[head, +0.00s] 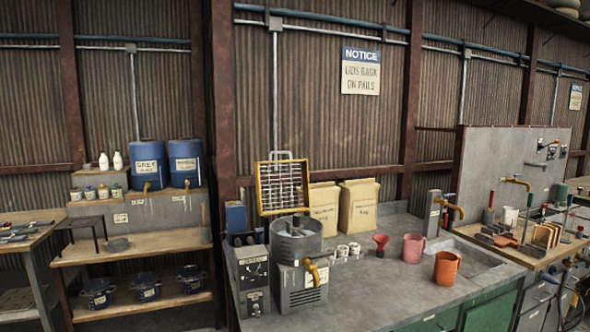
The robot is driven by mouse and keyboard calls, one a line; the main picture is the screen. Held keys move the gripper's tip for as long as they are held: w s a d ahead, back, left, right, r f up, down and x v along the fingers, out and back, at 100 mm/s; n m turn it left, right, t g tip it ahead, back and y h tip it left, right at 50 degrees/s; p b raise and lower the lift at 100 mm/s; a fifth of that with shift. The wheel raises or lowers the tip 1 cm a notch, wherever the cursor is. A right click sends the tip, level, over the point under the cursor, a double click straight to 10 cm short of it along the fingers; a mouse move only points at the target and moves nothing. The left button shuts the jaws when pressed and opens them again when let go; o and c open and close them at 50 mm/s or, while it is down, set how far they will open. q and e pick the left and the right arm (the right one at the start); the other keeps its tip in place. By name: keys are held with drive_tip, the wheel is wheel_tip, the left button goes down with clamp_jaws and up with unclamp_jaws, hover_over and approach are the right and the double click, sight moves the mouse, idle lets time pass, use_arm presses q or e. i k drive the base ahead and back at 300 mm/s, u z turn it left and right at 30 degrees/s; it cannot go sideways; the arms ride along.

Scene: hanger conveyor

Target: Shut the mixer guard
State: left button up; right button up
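The mixer (302,286) stands at the front left of the grey counter, with a round metal drum (296,246) on top and a brass tap at its front. The mixer guard (259,190) is a yellow-framed wire grid with a grey handle bar at its top. It stands upright at the back of the drum, so it is open. The drum's mouth is uncovered; its inside is only partly seen. A grey control box (252,275) sits against the mixer's left side. Neither of my grippers is in view.
Two paper sacks (358,207) stand behind the guard's right side. Small white tubs (343,250), a red funnel (381,244), a pink jug (413,248) and an orange jug (446,267) stand right of the mixer. The counter's front middle (370,295) is clear.

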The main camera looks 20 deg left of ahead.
sight(306, 194)
drive_tip(key=u, duration=0.4)
drive_tip(key=i, duration=0.8)
drive_tip(key=u, duration=0.4)
